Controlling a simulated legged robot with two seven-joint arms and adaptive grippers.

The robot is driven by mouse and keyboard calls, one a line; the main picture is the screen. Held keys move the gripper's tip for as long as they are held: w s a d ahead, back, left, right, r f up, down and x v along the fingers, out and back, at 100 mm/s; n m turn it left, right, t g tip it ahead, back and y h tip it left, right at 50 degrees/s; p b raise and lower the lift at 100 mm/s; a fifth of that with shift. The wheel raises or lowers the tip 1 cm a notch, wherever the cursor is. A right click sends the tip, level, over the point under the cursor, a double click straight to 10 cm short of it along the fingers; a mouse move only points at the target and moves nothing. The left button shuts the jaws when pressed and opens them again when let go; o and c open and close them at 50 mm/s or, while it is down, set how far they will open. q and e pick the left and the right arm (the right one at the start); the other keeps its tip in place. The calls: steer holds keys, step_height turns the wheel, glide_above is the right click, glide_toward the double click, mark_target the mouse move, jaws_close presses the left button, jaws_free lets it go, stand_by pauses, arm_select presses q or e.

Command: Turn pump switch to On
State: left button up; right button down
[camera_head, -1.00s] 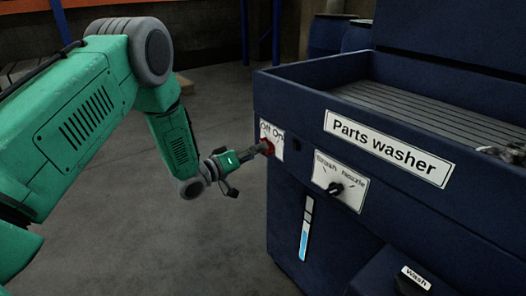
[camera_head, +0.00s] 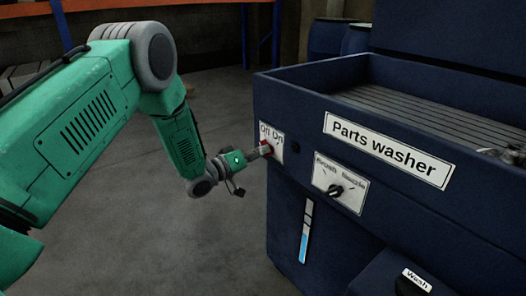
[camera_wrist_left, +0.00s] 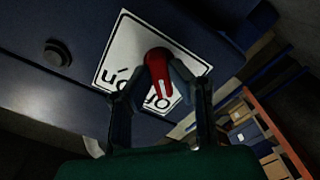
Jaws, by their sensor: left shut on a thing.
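The pump switch is a red knob (camera_head: 266,149) on a white "Off On" plate (camera_head: 270,131) at the left end of the parts washer front. My left gripper (camera_head: 262,152) is at the knob with its fingers closed on it. In the left wrist view the red knob (camera_wrist_left: 157,70) sits between the two dark fingers of my left gripper (camera_wrist_left: 160,92), in front of the white plate (camera_wrist_left: 122,50). The wrist picture is turned, so the lettering is upside down. The fingers partly cover the knob in the head view. My right gripper is not in view.
The blue parts washer (camera_head: 305,100) fills the right side. A second plate with a black knob (camera_head: 335,191) lies right of the switch, above a blue level gauge (camera_head: 305,230). A black round button (camera_wrist_left: 57,52) is beside the plate. The floor at left is clear.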

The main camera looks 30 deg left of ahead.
arm_select(q)
steer(key=m, duration=0.9)
steer(key=m+b, duration=0.1)
steer(key=m, duration=0.8)
steer(key=shift+s+d+f, duration=0.1)
steer(key=shift+s+d, duration=0.05)
steer(key=o, duration=1.5)
steer(key=shift+o, duration=0.2)
steer(key=p+v, duration=0.2)
steer(key=v, duration=0.5)
steer(key=shift+p, duration=0.3)
